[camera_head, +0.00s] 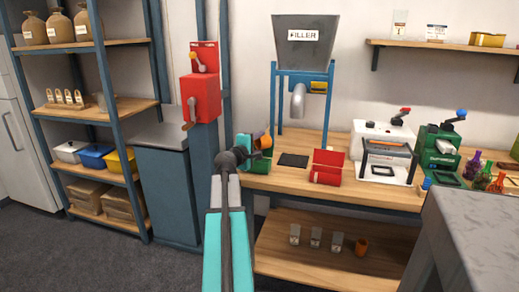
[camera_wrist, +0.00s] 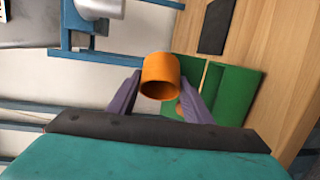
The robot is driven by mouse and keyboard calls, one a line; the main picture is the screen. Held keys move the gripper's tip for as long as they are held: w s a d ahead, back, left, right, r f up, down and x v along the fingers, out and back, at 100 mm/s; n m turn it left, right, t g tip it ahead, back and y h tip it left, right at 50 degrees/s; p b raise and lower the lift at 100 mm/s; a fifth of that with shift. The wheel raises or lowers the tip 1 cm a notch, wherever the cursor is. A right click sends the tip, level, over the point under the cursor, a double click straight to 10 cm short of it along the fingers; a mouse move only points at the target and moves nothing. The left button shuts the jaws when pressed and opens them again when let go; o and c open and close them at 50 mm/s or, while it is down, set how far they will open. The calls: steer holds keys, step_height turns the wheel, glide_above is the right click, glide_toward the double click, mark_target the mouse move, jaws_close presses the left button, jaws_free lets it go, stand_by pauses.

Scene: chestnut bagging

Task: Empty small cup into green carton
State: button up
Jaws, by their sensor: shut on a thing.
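A small orange cup (camera_wrist: 160,77) is between the two fingers of my gripper (camera_wrist: 158,95) in the wrist view. The gripper is shut on it. The cup is tilted, with its open mouth toward the wrist camera; its inside looks empty. The green carton (camera_wrist: 232,92) stands open on the bench just beyond and to the right of the cup. A small brownish spot shows at the carton's near edge, too small to name. In the head view the orange cup (camera_head: 265,138) is above the green carton (camera_head: 243,141), which my gripper (camera_head: 256,151) partly hides.
A red carton (camera_head: 326,168) stands to the right on the bench (camera_head: 285,185), past a dark pad (camera_head: 293,160). The filler hopper (camera_head: 305,45) is on a blue frame behind. A red hand-cranked machine (camera_head: 200,98) is at left. Several cups (camera_head: 316,238) sit on the lower shelf.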

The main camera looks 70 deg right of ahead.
steer(key=shift+w+a+f+n+h+b, duration=0.2)
steer(key=shift+n+h+b, duration=0.25)
steer(key=shift+b, duration=2)
steer(key=shift+w+a+f+n+h+b, duration=0.2)
steer(key=shift+h+b, duration=0.45)
steer(key=shift+b, duration=1.75)
steer(key=n+h+b, duration=0.1)
steer(key=b, duration=0.4)
steer(key=shift+s+r, duration=0.1)
steer(key=shift+r+b, duration=0.15)
steer(key=shift+b, duration=0.75)
steer(key=shift+r+p, duration=0.25)
steer(key=shift+p, duration=1.25)
steer(key=y+p, duration=0.1)
steer(key=p, duration=0.2)
steer(key=m+y+p, duration=0.1)
steer(key=p, duration=0.3)
steer(key=m+p, duration=0.1)
steer(key=p, duration=0.2)
steer(key=shift+s+d+m+y, duration=0.25)
steer(key=shift+s+y, duration=0.05)
steer(key=shift+y, duration=0.1)
steer(key=y+p, duration=0.1)
steer(key=p, duration=0.4)
steer(key=r+m+y+p, duration=0.1)
steer(key=p, duration=0.5)
steer(key=shift+s+d+t+p, duration=0.25)
steer(key=shift+d+t+p, duration=0.05)
steer(key=shift+t, duration=0.1)
